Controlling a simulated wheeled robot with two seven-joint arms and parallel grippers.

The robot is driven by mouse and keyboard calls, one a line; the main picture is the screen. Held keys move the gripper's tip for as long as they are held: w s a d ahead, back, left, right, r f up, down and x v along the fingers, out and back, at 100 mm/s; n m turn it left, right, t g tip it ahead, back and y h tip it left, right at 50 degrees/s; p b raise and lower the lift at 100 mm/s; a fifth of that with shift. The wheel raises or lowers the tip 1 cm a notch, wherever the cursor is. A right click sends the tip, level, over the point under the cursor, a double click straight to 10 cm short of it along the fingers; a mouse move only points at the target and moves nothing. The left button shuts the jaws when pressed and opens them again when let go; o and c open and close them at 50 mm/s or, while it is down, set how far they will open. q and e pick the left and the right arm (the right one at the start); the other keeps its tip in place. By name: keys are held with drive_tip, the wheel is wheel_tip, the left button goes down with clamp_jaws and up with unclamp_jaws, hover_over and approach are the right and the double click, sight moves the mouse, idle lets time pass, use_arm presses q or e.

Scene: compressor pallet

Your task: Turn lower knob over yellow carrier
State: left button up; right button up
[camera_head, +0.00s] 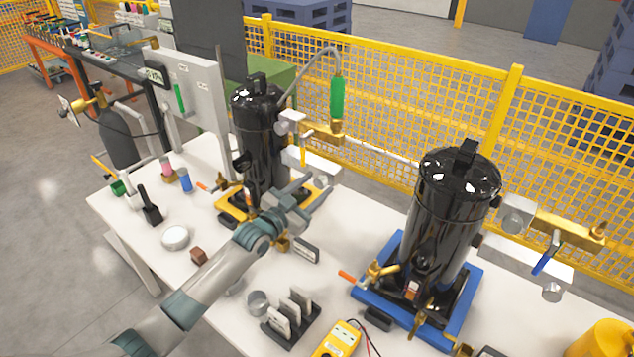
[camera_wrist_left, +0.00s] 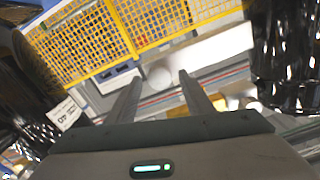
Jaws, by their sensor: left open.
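A black compressor (camera_head: 262,150) stands on the yellow carrier (camera_head: 232,214). Beside it is a white block (camera_head: 308,160) with a round grey lower knob (camera_head: 321,179), partly behind my left gripper (camera_head: 312,192). The left gripper is empty of anything I can see held. My right gripper is not in view.
A second black compressor (camera_head: 450,210) stands on a blue carrier (camera_head: 462,318) at right. On the white table (camera_head: 212,268) are a yellow multimeter (camera_head: 337,340), a slotted rack (camera_head: 291,315), and a brown block (camera_head: 199,256). A yellow fence (camera_head: 400,105) runs behind.

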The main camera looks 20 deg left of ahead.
use_arm(q)
drive_tip(key=shift+w+d, duration=0.2)
drive_tip(key=shift+w, duration=0.35)
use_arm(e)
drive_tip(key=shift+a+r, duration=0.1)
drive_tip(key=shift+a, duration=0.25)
use_arm(q)
drive_tip(key=shift+c, duration=0.2)
drive_tip(key=c, duration=1)
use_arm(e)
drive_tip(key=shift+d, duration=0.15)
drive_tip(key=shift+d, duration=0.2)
